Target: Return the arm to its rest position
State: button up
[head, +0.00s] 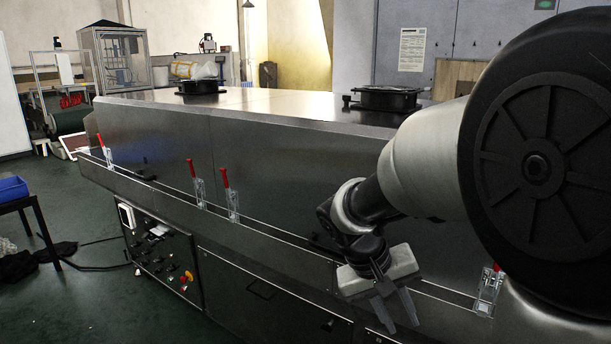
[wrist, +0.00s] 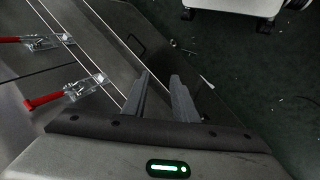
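My gripper (head: 396,312) hangs at the lower right of the head view, in front of the tunnel dryer's (head: 250,140) long metal side, with its fingers pointing down. In the wrist view its two grey fingers (wrist: 160,92) stand apart with nothing between them, so it is open and empty. My arm reaches in from the right edge of the head view and covers part of the dryer behind it.
Red-handled toggle clamps (head: 230,195) line the dryer's side ledge; two also show in the wrist view (wrist: 75,93). A control panel (head: 160,250) is at lower left. A blue bin (head: 12,189) sits on a stand at far left.

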jog(key=s+a+r+t+y, duration=0.3)
jog(key=s+r+t+y, duration=0.2)
jog(key=s+r, duration=0.7)
notch_tip(320, 180, up, 25)
jog(key=s+p, duration=0.2)
jog(key=p, duration=2.6)
jog(key=shift+a+r, duration=0.1)
